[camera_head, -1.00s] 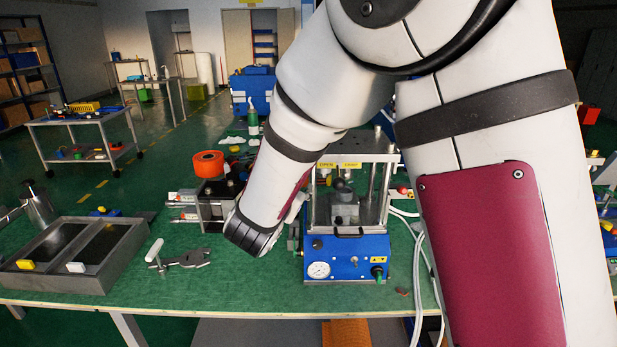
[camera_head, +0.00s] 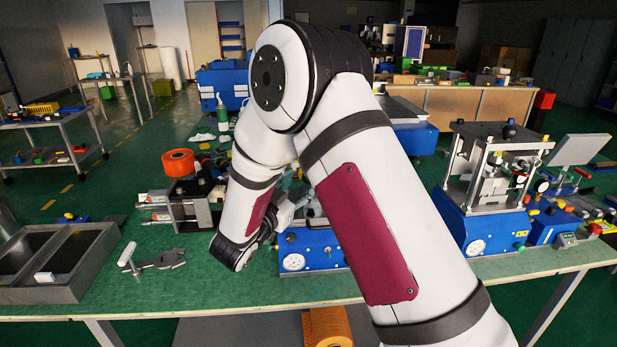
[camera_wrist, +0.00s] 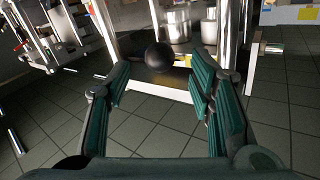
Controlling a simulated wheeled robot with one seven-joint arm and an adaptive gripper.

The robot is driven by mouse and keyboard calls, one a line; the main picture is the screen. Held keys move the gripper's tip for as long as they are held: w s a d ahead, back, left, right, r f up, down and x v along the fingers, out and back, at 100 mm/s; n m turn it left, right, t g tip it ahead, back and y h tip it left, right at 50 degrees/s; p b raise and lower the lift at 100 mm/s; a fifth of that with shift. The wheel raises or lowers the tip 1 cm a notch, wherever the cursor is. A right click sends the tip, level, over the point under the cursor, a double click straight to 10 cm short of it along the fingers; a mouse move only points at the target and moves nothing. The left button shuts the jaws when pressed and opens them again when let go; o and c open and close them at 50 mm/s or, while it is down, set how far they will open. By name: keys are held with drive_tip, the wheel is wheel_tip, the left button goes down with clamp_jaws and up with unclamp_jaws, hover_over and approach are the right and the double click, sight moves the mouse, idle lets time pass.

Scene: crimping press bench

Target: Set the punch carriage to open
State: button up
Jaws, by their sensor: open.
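The nearer press has a blue base (camera_head: 292,248) with a round gauge on its front at the bench's middle. My forearm hides most of its upper frame in the head view. In the wrist view a black ball knob (camera_wrist: 158,57) stands in front of a metal press frame (camera_wrist: 232,45). My gripper (camera_wrist: 163,80) is open, with its teal-padded fingers on either side of the view. The knob appears between and beyond the fingertips, with no clear contact. The punch carriage and its position cannot be made out.
A second press (camera_head: 480,225) with a black top knob stands to the right. A metal two-bay tray (camera_head: 60,262), a grey clamp-like tool (camera_head: 158,262) and an orange spool (camera_head: 178,162) are on the left. Bare green bench top lies at the front left.

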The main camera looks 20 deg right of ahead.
drive_tip(key=shift+x, duration=2.8)
drive_tip(key=shift+c, duration=0.6)
